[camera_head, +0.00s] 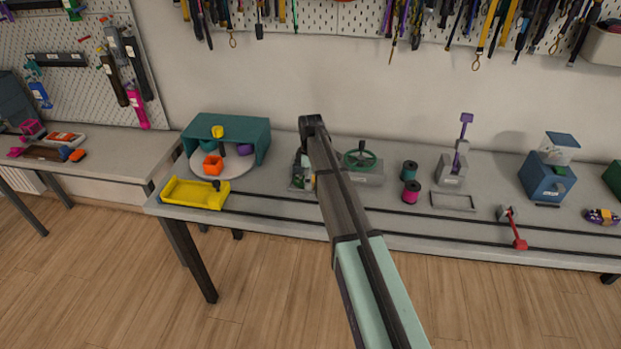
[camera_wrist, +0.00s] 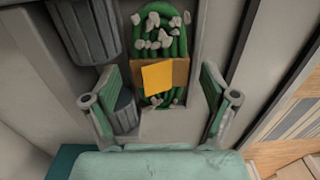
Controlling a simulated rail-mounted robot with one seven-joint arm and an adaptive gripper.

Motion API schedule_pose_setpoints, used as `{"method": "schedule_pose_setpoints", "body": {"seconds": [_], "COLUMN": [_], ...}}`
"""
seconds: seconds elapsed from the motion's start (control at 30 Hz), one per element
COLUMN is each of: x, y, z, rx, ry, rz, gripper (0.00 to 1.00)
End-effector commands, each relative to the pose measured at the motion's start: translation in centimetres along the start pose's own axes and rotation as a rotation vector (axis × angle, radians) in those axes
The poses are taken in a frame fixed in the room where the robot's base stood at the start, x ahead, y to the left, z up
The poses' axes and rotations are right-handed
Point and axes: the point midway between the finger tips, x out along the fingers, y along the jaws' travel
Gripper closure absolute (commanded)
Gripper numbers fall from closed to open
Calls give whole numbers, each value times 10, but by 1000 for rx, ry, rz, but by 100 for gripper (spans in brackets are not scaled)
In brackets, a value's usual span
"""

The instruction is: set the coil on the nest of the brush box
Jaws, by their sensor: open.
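A bundled green cord coil (camera_wrist: 160,38) shows in the wrist view, with a brown band and a yellow-orange label (camera_wrist: 157,77) around its middle. Pale grey lumps are scattered over its upper and lower ends. The coil lies in a grey recessed fixture (camera_wrist: 205,38), which I take to be the brush box. Dark ribbed rollers (camera_wrist: 84,28) stand at its left. My gripper (camera_wrist: 160,88) is open, one finger on each side of the coil, with visible gaps. In the head view my arm covers most of this spot, leaving a bit of green and grey showing.
A grey device with a green wheel (camera_head: 360,160) stands just right of my arm. Green (camera_head: 409,170) and magenta (camera_head: 411,192) spools are beyond. A teal shelf (camera_head: 258,140) and yellow tray (camera_head: 180,193) are at left. Rails run along the table front.

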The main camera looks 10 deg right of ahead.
Motion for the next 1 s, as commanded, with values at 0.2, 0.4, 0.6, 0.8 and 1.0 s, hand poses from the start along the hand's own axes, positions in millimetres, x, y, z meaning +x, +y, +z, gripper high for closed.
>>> {"method": "schedule_pose_setpoints", "body": {"seconds": [0.2, 0.4, 0.6, 0.8, 1.0], "x": [-17, -52, -88, -113, -122], "y": [0, 1, 1, 1, 0], "z": [0, 0, 0, 0, 0], "rx": [0, 0, 0, 0, 0], "ry": [1, 1, 1, 0, 0], "rz": [2, 3, 3, 1, 0], "gripper": [15, 15, 15, 15, 15]}}
